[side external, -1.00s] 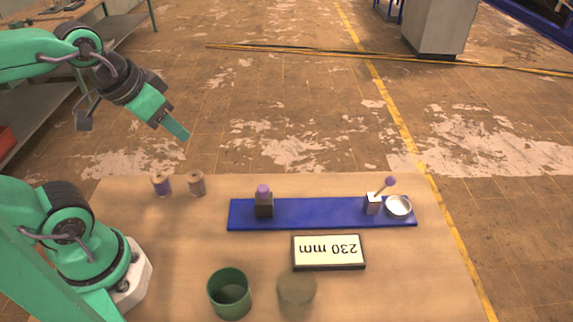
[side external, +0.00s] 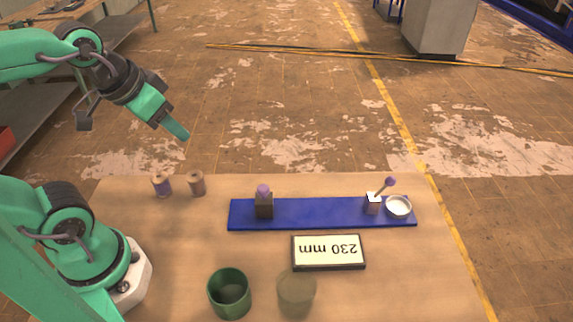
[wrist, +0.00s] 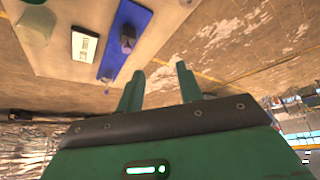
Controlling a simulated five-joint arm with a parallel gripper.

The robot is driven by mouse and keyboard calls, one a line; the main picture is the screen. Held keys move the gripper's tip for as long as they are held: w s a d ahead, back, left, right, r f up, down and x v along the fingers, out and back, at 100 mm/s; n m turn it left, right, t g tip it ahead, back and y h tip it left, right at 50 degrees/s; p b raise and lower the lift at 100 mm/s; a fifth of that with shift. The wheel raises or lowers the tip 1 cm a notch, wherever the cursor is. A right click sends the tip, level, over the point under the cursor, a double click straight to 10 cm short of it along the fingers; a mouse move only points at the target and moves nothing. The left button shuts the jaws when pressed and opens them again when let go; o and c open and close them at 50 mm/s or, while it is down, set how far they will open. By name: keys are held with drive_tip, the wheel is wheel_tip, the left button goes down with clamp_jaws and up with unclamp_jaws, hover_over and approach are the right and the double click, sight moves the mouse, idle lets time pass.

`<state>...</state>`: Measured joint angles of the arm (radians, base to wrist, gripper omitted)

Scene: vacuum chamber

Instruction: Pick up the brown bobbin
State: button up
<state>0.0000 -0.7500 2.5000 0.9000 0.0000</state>
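The brown bobbin (side external: 196,184) stands upright near the far left edge of the wooden table, just right of a purple bobbin (side external: 162,185). The two are a small gap apart. My gripper (side external: 177,130) is raised above and beyond them, pointing down to the right, and touches nothing. In the wrist view, the two fingers of my gripper (wrist: 158,74) stand apart with nothing between them. I cannot make out the brown bobbin for sure in the wrist view.
A blue strip (side external: 318,212) carries a dark block with a purple top (side external: 264,204), a small block with a purple-knobbed stick (side external: 374,204) and a white dish (side external: 399,207). A "230 mm" sign (side external: 328,252), green cup (side external: 230,294) and translucent cup (side external: 296,294) stand nearer.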

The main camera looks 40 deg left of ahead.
drive_tip(key=shift+o, duration=0.2)
drive_tip(key=o, duration=0.6)
drive_tip(key=shift+c, duration=0.2)
drive_tip(key=n+g, duration=0.5)
drive_tip(key=n, duration=2.3)
hover_over(194, 176)
wheel_tip(194, 176, down, 15)
drive_tip(key=shift+d+f, duration=0.1)
drive_tip(key=shift+f, duration=0.05)
drive_tip(key=shift+a+f+n+g, duration=0.2)
drive_tip(key=shift+f+n+g, duration=0.1)
drive_tip(key=shift+f+n, duration=0.3)
drive_tip(key=shift+f, duration=1.25)
